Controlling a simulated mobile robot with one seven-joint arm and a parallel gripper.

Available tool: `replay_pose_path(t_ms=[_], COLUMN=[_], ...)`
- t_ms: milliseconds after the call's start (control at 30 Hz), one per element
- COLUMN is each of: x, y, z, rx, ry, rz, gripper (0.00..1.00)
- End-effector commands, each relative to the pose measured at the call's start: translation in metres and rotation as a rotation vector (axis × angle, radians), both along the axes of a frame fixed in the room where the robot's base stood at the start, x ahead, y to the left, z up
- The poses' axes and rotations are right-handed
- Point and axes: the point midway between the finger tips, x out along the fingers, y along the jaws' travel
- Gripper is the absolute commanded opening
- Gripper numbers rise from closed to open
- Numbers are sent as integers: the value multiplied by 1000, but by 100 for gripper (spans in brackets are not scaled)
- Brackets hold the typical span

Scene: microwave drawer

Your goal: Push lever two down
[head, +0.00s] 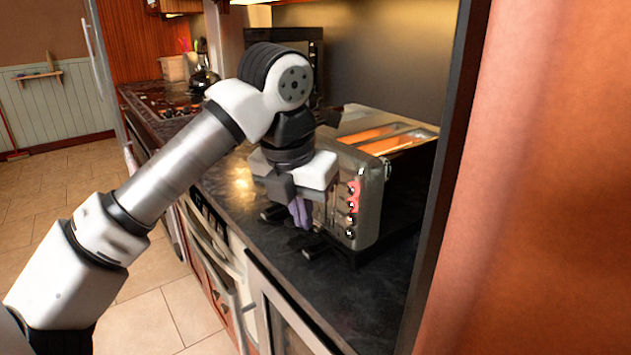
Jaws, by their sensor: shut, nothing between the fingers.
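A metallic toaster (365,190) with long top slots stands on the dark counter. A column of small knobs or buttons, some lit red, runs down its front face. One dark lever-like piece (315,246) sticks out low at the toaster's front, just above the counter. A second dark piece (272,213) shows to the left, also low. Which is lever two I cannot tell. My gripper (301,214) points down at the toaster's front, between the two dark pieces in the picture. Its fingers are shut and empty. It hides part of the front face; contact is unclear.
The dark counter (345,298) is clear in front of the toaster. A black appliance (290,55) stands behind my arm. A stovetop (160,100) lies farther back. An orange-brown panel (540,190) with a dark edge closes off the right side.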

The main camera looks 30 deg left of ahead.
Motion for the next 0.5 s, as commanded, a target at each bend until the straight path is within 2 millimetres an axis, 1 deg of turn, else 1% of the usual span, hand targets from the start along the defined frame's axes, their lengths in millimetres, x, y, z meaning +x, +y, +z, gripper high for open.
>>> replay_pose_path(t_ms=[267,367,467,500], x=[0,-1,-5,-6], y=[0,0,0,-1], z=[3,12,28,37], rx=[0,1,3,3], ry=[-2,-3,-3,-2], rz=[0,0,2,2], gripper=[0,0,0,0])
